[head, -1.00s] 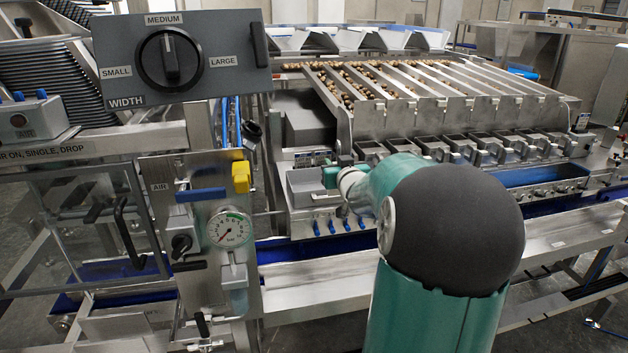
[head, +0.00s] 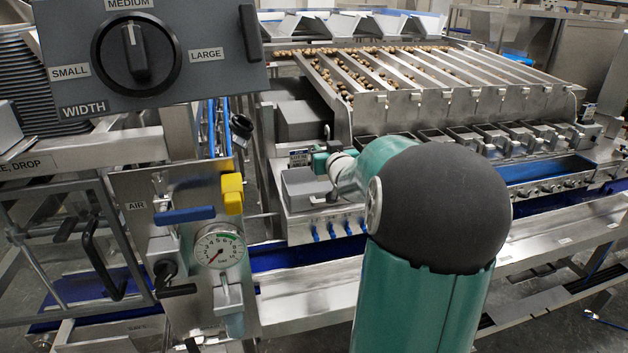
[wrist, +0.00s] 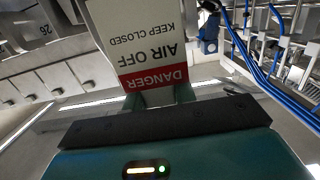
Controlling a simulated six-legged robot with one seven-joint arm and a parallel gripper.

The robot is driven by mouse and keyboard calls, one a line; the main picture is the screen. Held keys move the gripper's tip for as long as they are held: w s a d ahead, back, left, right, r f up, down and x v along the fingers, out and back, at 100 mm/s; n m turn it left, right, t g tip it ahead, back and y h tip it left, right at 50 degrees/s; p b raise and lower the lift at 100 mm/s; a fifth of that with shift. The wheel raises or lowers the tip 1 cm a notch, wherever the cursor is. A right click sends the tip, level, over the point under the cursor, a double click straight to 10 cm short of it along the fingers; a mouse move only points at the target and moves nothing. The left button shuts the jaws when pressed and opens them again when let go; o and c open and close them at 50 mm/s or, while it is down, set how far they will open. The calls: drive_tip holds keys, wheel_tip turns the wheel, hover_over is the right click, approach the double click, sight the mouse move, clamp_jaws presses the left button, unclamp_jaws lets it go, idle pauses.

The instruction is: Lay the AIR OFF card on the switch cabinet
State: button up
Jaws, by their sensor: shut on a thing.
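In the wrist view the AIR OFF card (wrist: 140,45), white with a red DANGER band, appears upside down. My gripper (wrist: 160,97) is shut on the card at its red end. A grey box (head: 303,190) stands just below and left of the gripper, above a steel front with several blue fittings. A larger grey box (head: 300,122) stands behind. I cannot tell which is the switch cabinet.
A WIDTH dial panel (head: 150,55) stands close at upper left. Below it is an AIR panel (head: 140,190) with a gauge (head: 218,248), a blue lever and a yellow block. A sorting machine (head: 430,80) with sloping channels fills the back. A steel rail (head: 310,295) runs across the front.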

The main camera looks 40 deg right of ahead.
wheel_tip(320, 180, down, 10)
drive_tip(key=shift+f, duration=0.1)
drive_tip(key=o, duration=1)
drive_tip(key=shift+r, duration=0.25)
drive_tip(key=v, duration=1.1)
drive_tip(key=shift+d, duration=0.1)
drive_tip(key=shift+o, duration=0.4)
drive_tip(key=shift+s, duration=0.35)
drive_tip(key=shift+t+h, duration=0.3)
drive_tip(key=shift+t, duration=0.3)
drive_tip(key=x, duration=0.3)
drive_tip(key=f+x, duration=0.1)
drive_tip(key=x, duration=0.6)
drive_tip(key=shift+w+f, duration=0.2)
drive_tip(key=shift+w, duration=0.25)
